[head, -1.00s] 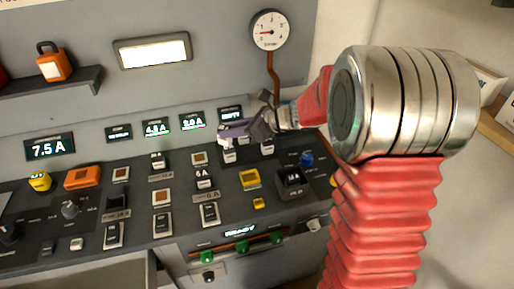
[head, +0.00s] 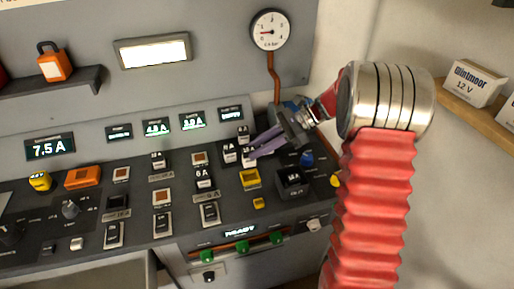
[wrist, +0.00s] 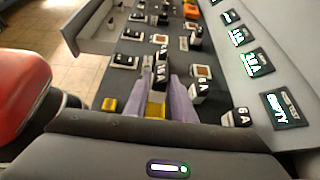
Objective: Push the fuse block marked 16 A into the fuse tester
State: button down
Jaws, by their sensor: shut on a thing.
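My gripper (head: 256,150) is shut on a white-and-dark fuse block (head: 248,157) at the tips of its purple fingers, above the right part of the console. In the wrist view the block (wrist: 161,72) shows between the fingertips; its turned marking seems to read 16 A. I cannot tell whether its lower end touches anything. Two other white fuse blocks stand close by, one (head: 229,152) just left of the fingers and one (head: 243,133) behind.
A yellow block (head: 250,178) and a dark box (head: 292,182) lie in front of the gripper, with a blue knob (head: 306,158) to the right. Displays (head: 231,114) line the back panel; the rightmost reads EMPTY. More fuse blocks and switches crowd the console to the left.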

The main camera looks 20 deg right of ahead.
jog(key=shift+f, duration=0.15)
jog(key=shift+f, duration=2.75)
jog(key=shift+d+f, duration=0.1)
jog(key=shift+f, duration=0.45)
jog(key=c, duration=1.8)
grip_release()
jog(key=shift+o, duration=0.2)
jog(key=v, duration=1.1)
